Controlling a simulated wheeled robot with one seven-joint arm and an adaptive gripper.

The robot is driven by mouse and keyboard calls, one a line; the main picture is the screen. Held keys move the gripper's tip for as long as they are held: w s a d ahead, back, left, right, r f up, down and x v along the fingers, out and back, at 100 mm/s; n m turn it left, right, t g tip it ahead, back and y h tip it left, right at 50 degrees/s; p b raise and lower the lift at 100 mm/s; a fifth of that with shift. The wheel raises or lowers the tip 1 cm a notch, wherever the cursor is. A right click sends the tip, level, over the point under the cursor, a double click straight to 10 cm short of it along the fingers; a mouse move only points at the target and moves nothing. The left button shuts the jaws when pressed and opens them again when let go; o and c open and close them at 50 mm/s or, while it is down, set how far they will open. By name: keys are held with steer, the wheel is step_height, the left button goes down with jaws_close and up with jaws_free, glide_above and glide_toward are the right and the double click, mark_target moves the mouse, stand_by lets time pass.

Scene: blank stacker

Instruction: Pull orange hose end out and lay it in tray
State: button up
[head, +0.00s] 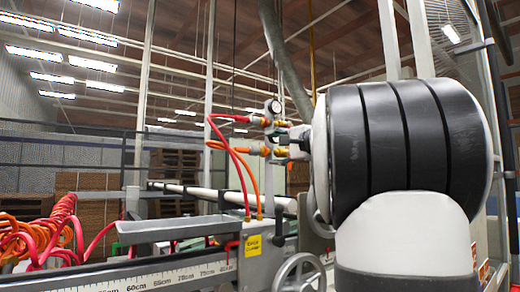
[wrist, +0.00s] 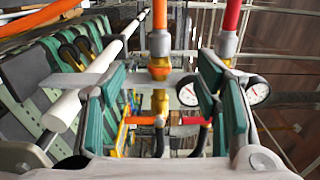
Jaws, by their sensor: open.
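The orange hose (head: 250,172) loops left and down from its fitting (head: 265,151) on the valve block in the head view. In the wrist view the orange hose end (wrist: 160,15) has a grey collar and meets a brass fitting (wrist: 159,68). My gripper (wrist: 161,78) is open, with green-padded fingers on either side of this fitting. A gap shows on the left; contact on the right cannot be told. The grey tray (head: 180,229) lies lower left of the fittings in the head view and looks empty, though its floor is hidden. My arm hides most of my gripper there.
A red hose (head: 228,150) runs just above the orange one, and shows close to my right finger in the wrist view (wrist: 231,18). A pressure gauge (head: 274,106) sits above the fittings. Coiled hoses (head: 50,235), a ruler rail (head: 130,280) and a handwheel (head: 300,272) are nearby.

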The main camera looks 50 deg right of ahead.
mark_target(256, 151)
steer(key=shift+p+x, duration=0.55)
steer(key=shift+x, duration=4.3)
steer(key=shift+a, duration=0.1)
jaws_close()
